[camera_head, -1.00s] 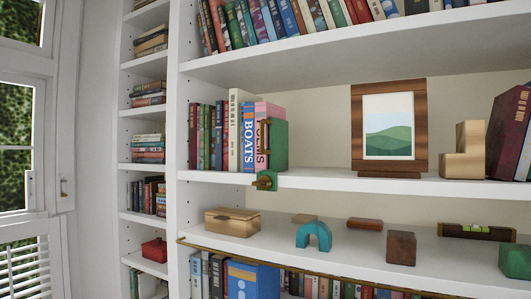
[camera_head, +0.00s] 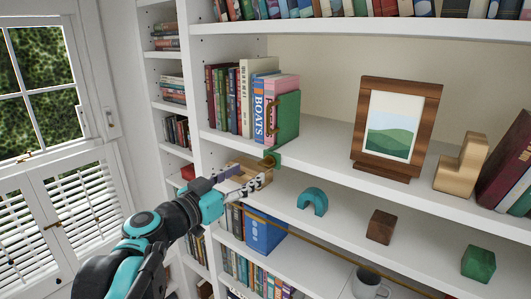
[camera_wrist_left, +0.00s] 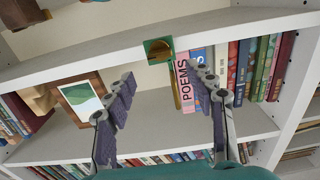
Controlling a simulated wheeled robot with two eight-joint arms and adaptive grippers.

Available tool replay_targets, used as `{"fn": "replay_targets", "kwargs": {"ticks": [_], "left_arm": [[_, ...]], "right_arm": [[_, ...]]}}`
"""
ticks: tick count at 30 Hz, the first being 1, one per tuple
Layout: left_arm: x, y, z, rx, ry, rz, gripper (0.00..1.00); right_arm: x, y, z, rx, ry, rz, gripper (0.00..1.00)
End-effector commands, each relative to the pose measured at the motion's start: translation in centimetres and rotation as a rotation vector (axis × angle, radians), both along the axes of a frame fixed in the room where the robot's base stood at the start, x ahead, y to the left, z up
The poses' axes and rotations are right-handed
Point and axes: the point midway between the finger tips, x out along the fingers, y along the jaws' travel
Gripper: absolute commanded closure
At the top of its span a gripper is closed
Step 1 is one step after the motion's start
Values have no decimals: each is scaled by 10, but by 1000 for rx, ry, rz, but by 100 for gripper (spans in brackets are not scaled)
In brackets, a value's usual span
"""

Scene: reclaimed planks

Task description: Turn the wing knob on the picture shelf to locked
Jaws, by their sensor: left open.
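The wing knob (camera_head: 269,162) is a small brass piece on a green plate at the front edge of the picture shelf (camera_head: 330,150), below the green bookend. My left gripper (camera_head: 262,178) is open and empty, its fingertips just in front of and below the knob. In the left wrist view, which looks inverted, the knob (camera_wrist_left: 158,49) on its green plate lies just above the gap between the open fingers (camera_wrist_left: 163,72). No contact with the knob shows. I cannot tell which way the wing points. My right gripper is not in view.
On the picture shelf stand books, the green bookend (camera_head: 287,118), a wooden picture frame (camera_head: 395,125) and a stepped wooden block (camera_head: 460,165). A wooden box (camera_head: 245,168), partly hidden by my gripper, and a teal arch (camera_head: 313,199) sit on the shelf below.

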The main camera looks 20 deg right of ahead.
Motion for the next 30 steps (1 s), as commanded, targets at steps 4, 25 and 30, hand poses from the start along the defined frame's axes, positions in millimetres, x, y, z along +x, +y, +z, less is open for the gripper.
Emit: {"fn": "replay_targets", "kwargs": {"ticks": [4,25,30], "left_arm": [[13,-19,0,0,1,-3,45],[43,-56,-2,0,1,0,56],[43,-56,-2,0,1,0,95]], "right_arm": [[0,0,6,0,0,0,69],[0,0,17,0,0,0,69],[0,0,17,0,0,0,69]]}}
